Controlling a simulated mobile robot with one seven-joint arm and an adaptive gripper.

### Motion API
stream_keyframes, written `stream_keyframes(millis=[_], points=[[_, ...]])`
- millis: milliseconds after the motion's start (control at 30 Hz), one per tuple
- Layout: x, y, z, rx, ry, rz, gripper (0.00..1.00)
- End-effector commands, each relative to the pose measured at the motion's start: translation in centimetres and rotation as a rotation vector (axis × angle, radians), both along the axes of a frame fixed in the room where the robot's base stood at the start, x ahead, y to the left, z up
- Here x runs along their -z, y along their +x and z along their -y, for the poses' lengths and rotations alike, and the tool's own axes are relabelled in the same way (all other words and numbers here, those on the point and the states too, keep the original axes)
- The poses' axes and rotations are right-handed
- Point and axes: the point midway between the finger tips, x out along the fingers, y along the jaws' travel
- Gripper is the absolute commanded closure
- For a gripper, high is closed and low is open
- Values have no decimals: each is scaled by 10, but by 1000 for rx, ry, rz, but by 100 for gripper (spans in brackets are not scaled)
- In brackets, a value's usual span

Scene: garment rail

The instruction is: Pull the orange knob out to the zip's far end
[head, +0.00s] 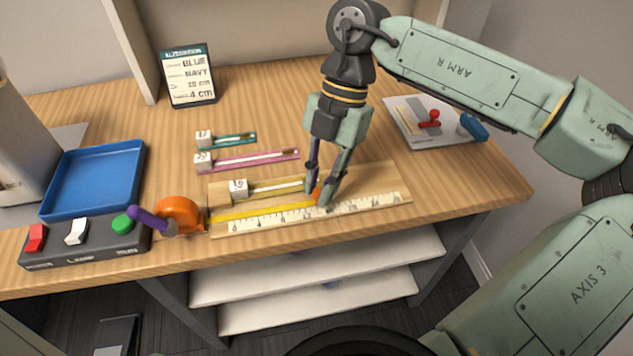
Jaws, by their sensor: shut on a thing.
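My gripper (322,194) points down at the wooden measuring board (385,178) and is shut on the orange knob (317,194), which shows only partly between the fingertips. A yellow strip (262,211) runs from the orange, round tape case (178,214) at the left to the knob, above the printed ruler (360,206). A zip (275,189) with a white numbered block (238,188) at its left end lies on the board behind the strip. My fingers hide the right end of this zip.
A teal zip (235,139) and a pink zip (255,159) lie behind the board. A switch box (85,243), blue tray (95,178) and sign (188,76) stand left. A white pad (410,130) with a red item lies right. The ruler's right part is clear.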

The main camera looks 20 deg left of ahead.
Motion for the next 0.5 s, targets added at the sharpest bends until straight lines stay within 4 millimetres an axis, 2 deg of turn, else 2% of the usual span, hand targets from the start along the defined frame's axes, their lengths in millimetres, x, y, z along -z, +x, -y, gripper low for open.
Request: stream_keyframes(millis=[467, 500], points=[[-1, 1, 2, 0, 1, -1, 100], [-1, 1, 2, 0, 1, -1, 81]])
